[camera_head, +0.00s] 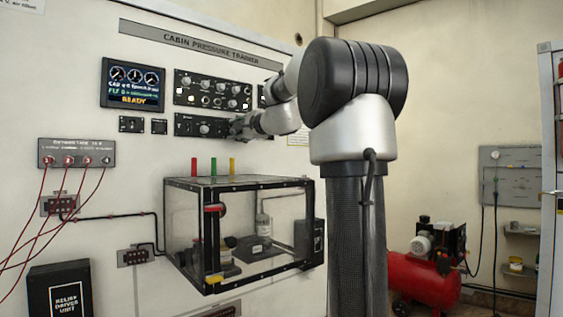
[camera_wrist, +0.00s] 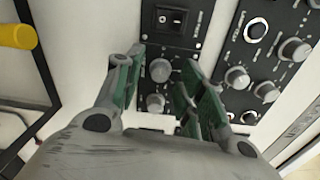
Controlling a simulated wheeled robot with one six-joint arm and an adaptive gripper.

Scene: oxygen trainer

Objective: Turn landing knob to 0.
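A small black panel with a rocker switch (camera_wrist: 178,18) and two grey knobs shows in the wrist view. One grey knob (camera_wrist: 160,70) lies between my fingertips, and another grey knob (camera_wrist: 156,102) sits deeper between the fingers. The labels are too blurred to tell which is the landing knob. My gripper (camera_wrist: 163,74) is open, with a green-padded finger on each side of the knobs; I cannot tell whether either finger touches one. In the head view my gripper (camera_head: 236,127) is at the right end of the lower black panel (camera_head: 206,126), hiding part of it.
A larger knob panel (camera_head: 213,90) is just above, and a display reading READY (camera_head: 133,84) is to its left. Below stands a clear box (camera_head: 240,235) with red, green and yellow tubes on top. A yellow tube (camera_wrist: 17,36) shows in the wrist view.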

